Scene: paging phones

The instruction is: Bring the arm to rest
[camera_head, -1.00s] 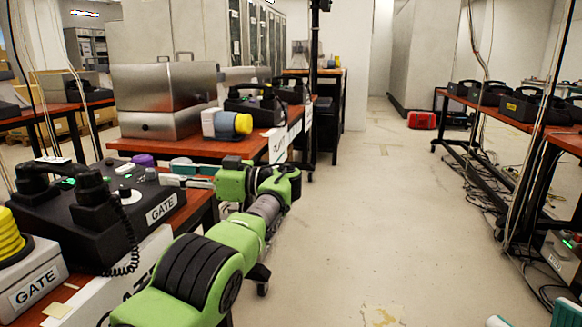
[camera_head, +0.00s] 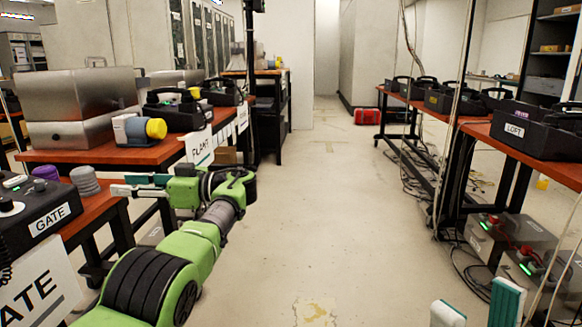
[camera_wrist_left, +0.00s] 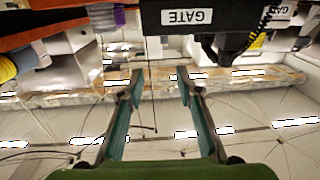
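My left arm is green and reaches out over the aisle edge beside the left tables. Its gripper (camera_head: 138,186) has teal-and-white fingers near the corner of the table with the GATE phone (camera_head: 38,222). In the left wrist view the left gripper (camera_wrist_left: 158,80) has its fingers apart with nothing between them; the GATE phone (camera_wrist_left: 228,20) appears upside down beyond them. My right gripper (camera_head: 478,305) shows only its teal-and-white fingertips at the bottom right, apart and with nothing seen between them. The rest of my right arm is out of view.
The PLANT table (camera_head: 75,155) with a metal case (camera_head: 70,95) stands at the left. On the right, tables hold black phones, including the LOFT phone (camera_head: 530,128). Cables and boxes lie under them. The aisle floor (camera_head: 320,200) between is clear.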

